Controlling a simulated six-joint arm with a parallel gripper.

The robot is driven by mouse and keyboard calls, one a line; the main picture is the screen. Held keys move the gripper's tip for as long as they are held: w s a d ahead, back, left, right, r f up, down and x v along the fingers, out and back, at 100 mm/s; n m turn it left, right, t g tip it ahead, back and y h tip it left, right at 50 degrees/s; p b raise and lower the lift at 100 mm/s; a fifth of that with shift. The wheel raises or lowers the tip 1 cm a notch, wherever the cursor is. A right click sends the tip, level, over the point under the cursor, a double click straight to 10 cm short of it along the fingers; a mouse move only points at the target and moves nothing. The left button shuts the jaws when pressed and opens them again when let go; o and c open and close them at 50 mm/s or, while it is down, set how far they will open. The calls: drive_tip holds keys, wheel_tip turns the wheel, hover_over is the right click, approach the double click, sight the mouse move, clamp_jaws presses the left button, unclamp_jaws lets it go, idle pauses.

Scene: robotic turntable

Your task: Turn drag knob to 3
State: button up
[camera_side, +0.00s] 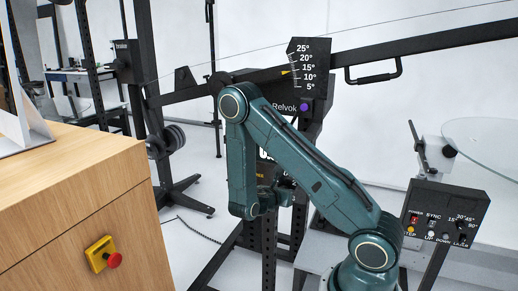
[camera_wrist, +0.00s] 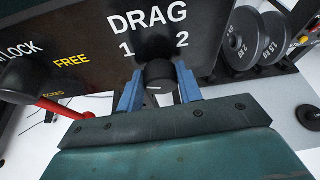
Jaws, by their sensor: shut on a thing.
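The drag knob (camera_wrist: 160,74) is a round black knob on a dark panel (camera_wrist: 85,25), below the white word DRAG. The numbers 1 and 2 show to its upper left and upper right; I see no 3. A short white mark shows on the knob's face. My gripper (camera_wrist: 159,82) is shut on the knob, with one blue finger on each side. In the side view, my gripper (camera_side: 275,196) reaches the dark machine near its post, and the knob is hidden there.
A red-handled lever (camera_wrist: 55,106) sits left of the knob near the words LOCK and FREE. Weight plates (camera_wrist: 250,42) stand at the right. In the side view, a wooden cabinet (camera_side: 75,190) is at the left and a control box (camera_side: 445,215) at the right.

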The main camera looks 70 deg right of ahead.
drive_tip(key=shift+s+f+m+t, duration=0.1)
drive_tip(key=shift+s+m+t, duration=0.05)
drive_tip(key=shift+m+t, duration=0.85)
drive_tip(key=shift+s+m+t, duration=0.15)
drive_tip(key=shift+m+t, duration=0.45)
drive_tip(key=shift+m, duration=0.7)
drive_tip(key=o, duration=1)
drive_tip(key=shift+w+n+g, duration=0.1)
drive_tip(key=shift+n+g, duration=0.2)
drive_tip(key=shift+n, duration=0.1)
